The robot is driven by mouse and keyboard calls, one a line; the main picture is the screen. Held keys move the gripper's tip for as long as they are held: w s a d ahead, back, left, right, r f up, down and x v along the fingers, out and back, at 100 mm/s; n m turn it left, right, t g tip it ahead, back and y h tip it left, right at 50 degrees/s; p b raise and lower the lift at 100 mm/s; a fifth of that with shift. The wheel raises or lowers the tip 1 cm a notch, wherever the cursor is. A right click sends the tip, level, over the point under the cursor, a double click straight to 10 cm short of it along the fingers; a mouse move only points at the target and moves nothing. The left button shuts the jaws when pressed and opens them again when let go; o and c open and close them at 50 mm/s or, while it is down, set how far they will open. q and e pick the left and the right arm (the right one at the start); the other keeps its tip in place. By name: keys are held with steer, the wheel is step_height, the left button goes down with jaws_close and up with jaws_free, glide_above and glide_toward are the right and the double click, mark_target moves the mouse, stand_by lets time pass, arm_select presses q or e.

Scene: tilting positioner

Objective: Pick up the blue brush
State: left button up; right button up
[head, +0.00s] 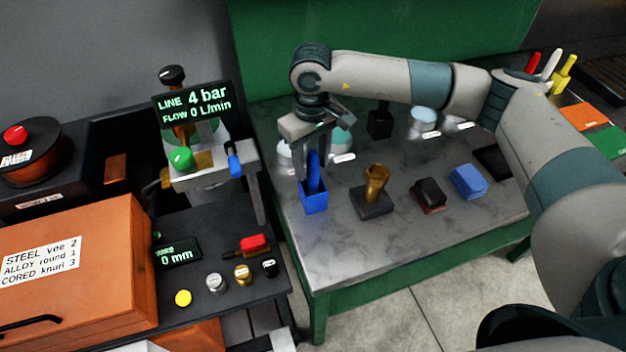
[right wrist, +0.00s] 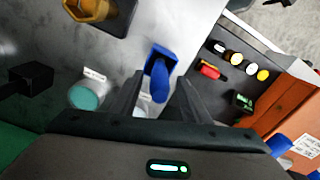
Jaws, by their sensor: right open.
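The blue brush (head: 313,168) stands upright in a square blue holder (head: 314,203) near the left edge of the grey-topped table. My right gripper (head: 311,172) points down over it, its fingers open on either side of the handle. In the right wrist view, the brush (right wrist: 158,84) shows between the two open fingers of the right gripper (right wrist: 161,80), and the blue holder (right wrist: 163,54) lies beyond. Whether a finger touches the handle cannot be told. My left gripper is not in view.
A brass piece on a dark block (head: 373,203), a dark red-based block (head: 428,195) and a blue block (head: 468,182) stand to the right. A black holder (head: 380,122) and small jars are behind. A machine with a line display (head: 193,102) stands close on the left.

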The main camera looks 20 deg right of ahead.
mark_target(312, 174)
steer(key=shift+s+d+f+p, duration=0.1)
steer(key=shift+s+f+p, duration=0.05)
steer(key=shift+f+p, duration=0.95)
steer(key=shift+f, duration=0.8)
steer(key=shift+c, duration=0.6)
jaws_close()
